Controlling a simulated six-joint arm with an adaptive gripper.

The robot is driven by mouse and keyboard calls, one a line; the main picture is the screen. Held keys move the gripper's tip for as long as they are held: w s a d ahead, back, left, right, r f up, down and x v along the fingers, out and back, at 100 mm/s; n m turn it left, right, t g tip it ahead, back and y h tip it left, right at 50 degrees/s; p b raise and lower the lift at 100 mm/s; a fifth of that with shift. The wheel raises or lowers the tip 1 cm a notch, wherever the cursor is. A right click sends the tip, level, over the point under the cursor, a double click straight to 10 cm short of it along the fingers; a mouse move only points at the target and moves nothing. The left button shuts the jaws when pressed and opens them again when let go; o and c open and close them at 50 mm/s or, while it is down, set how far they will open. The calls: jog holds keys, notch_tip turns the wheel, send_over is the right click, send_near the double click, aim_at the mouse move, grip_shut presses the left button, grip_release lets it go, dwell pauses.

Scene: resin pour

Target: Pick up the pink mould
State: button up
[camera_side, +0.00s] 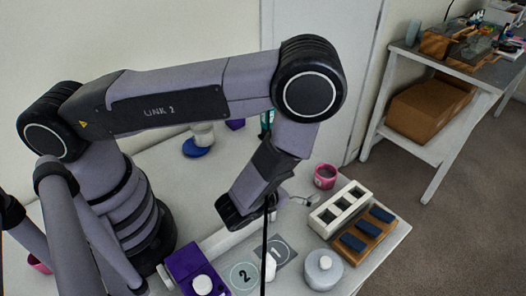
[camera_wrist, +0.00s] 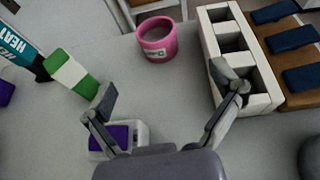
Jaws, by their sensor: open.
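The pink mould (camera_wrist: 157,39) is a round, hollow pink cup with a small pale label on its side. It stands upright on the white table in the wrist view, ahead of my open gripper (camera_wrist: 163,80). The fingers are spread wide with nothing between them, and the mould is beyond the fingertips, apart from them. In the side view the pink mould (camera_side: 325,176) stands near the table's back edge, and my gripper (camera_side: 300,200) is to its lower left, partly hidden by my wrist.
A white slotted rack (camera_wrist: 240,60) stands right of the mould, close to the right finger. A wooden tray (camera_side: 366,240) with dark blue blocks lies beside it. A green-and-white block (camera_wrist: 72,75) and a white box with purple (camera_wrist: 118,138) are at left. Bare table lies before the mould.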

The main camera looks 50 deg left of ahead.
aim_at(320, 177)
jog(key=x, duration=0.7)
jog(key=shift+w+a, duration=0.1)
jog(key=shift+w, duration=0.05)
jog(key=shift+x, duration=2.75)
jog(key=shift+a+f, duration=0.15)
jog(key=shift+c, duration=0.4)
jog(key=c, duration=1.2)
